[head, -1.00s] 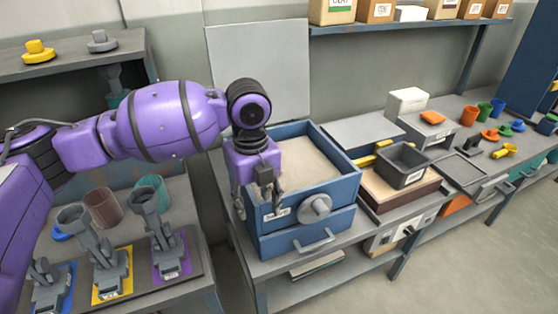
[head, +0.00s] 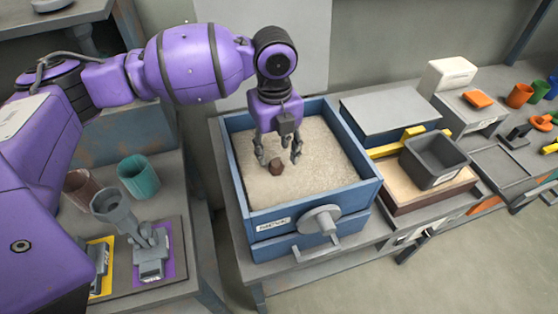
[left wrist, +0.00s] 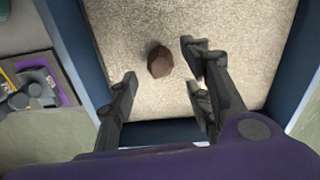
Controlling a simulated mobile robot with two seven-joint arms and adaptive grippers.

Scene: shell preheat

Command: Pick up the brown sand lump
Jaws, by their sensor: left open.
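The brown sand lump (head: 277,167) is a small dark brown chunk on the pale sand in the blue sand box (head: 232,180). In the left wrist view the lump (left wrist: 160,62) lies on the sand ahead of the fingertips, in line with the gap between them. My left gripper (head: 279,160) is open and empty over the sand, its fingers on either side of the lump in the head view. It also shows in the left wrist view (left wrist: 162,75) with its fingers wide apart. My right gripper is in neither view.
The box walls rise around the sand, with a round knob (head: 320,220) on the front. A dark grey bin (head: 435,165) stands to the right. A teal cup (head: 139,177) and a grey funnel-topped tool (head: 120,208) stand on the left bench.

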